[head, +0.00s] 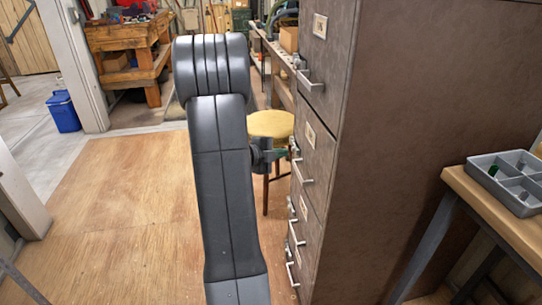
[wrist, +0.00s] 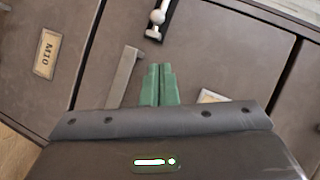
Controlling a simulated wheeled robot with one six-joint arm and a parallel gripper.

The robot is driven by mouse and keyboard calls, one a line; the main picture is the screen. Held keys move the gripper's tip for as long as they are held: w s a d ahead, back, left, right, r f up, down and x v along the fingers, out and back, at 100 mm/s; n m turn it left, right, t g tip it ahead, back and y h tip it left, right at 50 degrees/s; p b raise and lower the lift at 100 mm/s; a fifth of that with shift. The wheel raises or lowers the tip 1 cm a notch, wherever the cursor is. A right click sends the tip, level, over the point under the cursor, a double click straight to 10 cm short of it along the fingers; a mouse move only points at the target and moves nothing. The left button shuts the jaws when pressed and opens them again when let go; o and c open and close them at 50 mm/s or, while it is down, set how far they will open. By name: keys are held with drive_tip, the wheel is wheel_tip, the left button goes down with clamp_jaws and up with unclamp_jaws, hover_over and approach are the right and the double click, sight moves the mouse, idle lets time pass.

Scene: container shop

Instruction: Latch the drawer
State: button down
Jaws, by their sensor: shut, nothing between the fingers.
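A tall brown drawer cabinet (head: 385,120) has several drawers with bar handles and label plates. My gripper (head: 279,154) is partly hidden behind my arm, beside the front of the second drawer (head: 318,143) from the top. In the wrist view its green fingers (wrist: 160,72) are together and empty, pointing at the drawer front. A silver latch with a round knob (wrist: 158,16) is ahead of the fingertips, apart from them in the picture. A grey bar handle (wrist: 124,78) is just left of the fingers. I cannot tell whether the latch is engaged.
An M10 label (wrist: 47,53) is at the left in the wrist view; another label (wrist: 211,97) is partly hidden. A yellow-topped stool (head: 270,124) stands behind my gripper. A table with a grey tray (head: 484,163) is at right. The wooden floor (head: 120,205) at left is clear.

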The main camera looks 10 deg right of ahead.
sight(298, 149)
drive_tip(key=w+d+f, duration=0.2)
drive_tip(key=w, duration=0.1)
drive_tip(key=w+d, duration=0.1)
drive_tip(key=w, duration=0.1)
drive_tip(key=shift+d+f+b, duration=0.3)
drive_tip(key=shift+f+b, duration=0.1)
drive_tip(key=shift+w, duration=0.1)
drive_tip(key=shift+w+a+p, duration=0.1)
drive_tip(key=shift+w+p, duration=0.65)
drive_tip(key=shift+w, duration=0.2)
drive_tip(key=shift+s+r, duration=0.1)
